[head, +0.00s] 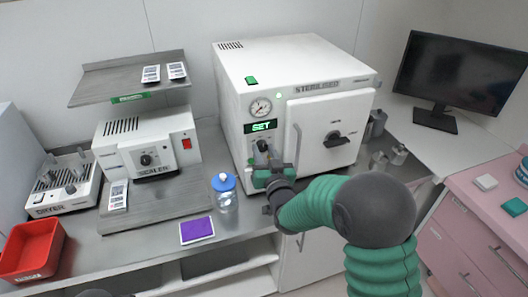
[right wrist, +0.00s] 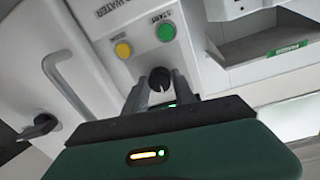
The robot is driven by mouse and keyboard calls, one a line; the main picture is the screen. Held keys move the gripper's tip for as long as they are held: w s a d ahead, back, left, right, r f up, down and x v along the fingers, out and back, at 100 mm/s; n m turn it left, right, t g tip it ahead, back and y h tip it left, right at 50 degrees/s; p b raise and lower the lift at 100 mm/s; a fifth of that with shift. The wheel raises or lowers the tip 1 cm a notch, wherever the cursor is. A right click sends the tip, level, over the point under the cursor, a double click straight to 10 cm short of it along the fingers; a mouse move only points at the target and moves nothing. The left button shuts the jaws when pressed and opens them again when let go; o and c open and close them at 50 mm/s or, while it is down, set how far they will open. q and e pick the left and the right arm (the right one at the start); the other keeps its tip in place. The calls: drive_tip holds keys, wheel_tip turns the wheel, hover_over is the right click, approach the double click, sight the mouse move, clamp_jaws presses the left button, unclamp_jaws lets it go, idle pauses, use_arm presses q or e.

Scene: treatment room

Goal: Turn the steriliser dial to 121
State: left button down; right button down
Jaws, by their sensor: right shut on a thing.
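The steriliser (head: 290,75) is a white box on the counter with a pressure gauge, a green-lit display (head: 261,126) that seems to read SET, and a closed door. Its dark dial (head: 262,146) sits below the display. My right gripper (head: 266,163) is at the front panel. In the right wrist view the dial (right wrist: 159,77) stands between the two fingers of the right gripper (right wrist: 159,90), which are shut on it. The dial's scale is hidden, so its setting cannot be read. My left gripper is not in view.
A door handle (head: 297,148) stands out right of the dial. Yellow (right wrist: 123,50) and green (right wrist: 166,32) buttons are near it. A blue-lidded jar (head: 225,190), purple pad (head: 197,229) and sealer (head: 148,145) stand to the left, metal cups (head: 398,155) to the right.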

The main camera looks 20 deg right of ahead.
drive_tip(key=shift+n+b, duration=0.3)
drive_tip(key=shift+b, duration=0.05)
idle(0.3)
drive_tip(key=n+b, duration=0.3)
drive_tip(key=shift+f, duration=0.25)
drive_tip(key=n+b, duration=0.2)
drive_tip(key=n, duration=0.1)
drive_tip(key=shift+n, duration=0.3)
drive_tip(key=shift+n+t+b, duration=0.3)
drive_tip(key=shift+n+b, duration=0.65)
drive_tip(key=shift+n, duration=0.55)
drive_tip(key=shift+y, duration=0.3)
drive_tip(key=c, duration=1)
unclamp_jaws()
drive_tip(key=shift+r, duration=0.1)
drive_tip(key=shift+c, duration=0.2)
